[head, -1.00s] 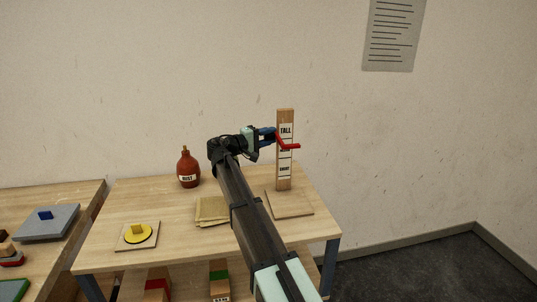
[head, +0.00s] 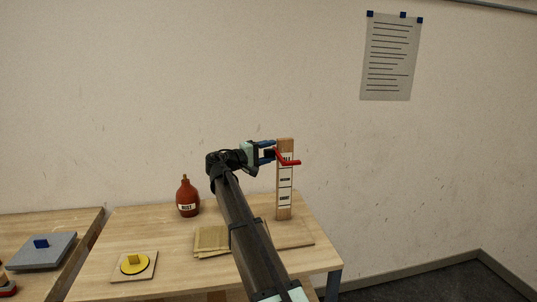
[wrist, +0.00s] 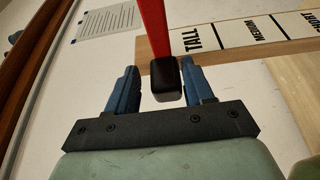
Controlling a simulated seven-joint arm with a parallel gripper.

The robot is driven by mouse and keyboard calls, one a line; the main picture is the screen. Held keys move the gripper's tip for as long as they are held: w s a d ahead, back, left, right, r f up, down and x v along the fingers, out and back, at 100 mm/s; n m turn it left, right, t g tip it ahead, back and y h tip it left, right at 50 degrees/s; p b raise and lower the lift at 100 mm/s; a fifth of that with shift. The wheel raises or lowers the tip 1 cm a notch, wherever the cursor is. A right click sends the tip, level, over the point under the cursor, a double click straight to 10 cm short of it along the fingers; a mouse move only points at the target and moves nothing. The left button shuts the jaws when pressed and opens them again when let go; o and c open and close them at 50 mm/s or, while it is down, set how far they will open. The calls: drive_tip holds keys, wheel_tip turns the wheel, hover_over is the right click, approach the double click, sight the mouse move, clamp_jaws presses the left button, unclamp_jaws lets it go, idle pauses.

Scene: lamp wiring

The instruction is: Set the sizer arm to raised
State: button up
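The sizer is an upright wooden post (head: 285,205) with stacked white labels on a wooden base (head: 292,234). Its red arm (head: 289,162) stands out near the post's top, at the TALL label. In the wrist view the red arm (wrist: 154,28) crosses the post beside TALL, on the post-end side, and ends in a black knob (wrist: 167,80). My gripper (head: 270,151) is left of the post's top. Its blue fingers (wrist: 161,88) are apart with the knob between them. The right finger is close to the knob or touching it; the left one has a clear gap.
A red-brown bottle (head: 187,198) stands left of my arm. Thin tan boards (head: 212,239) and a yellow disc on a board (head: 134,263) lie on the table. A grey slab (head: 42,252) lies on the left table. A paper notice (head: 391,60) hangs on the wall.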

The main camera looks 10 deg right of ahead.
drive_tip(key=shift+f, duration=0.1)
drive_tip(key=shift+s+a, duration=0.2)
drive_tip(key=shift+a, duration=0.25)
drive_tip(key=v, duration=1.3)
drive_tip(key=shift+w, duration=0.1)
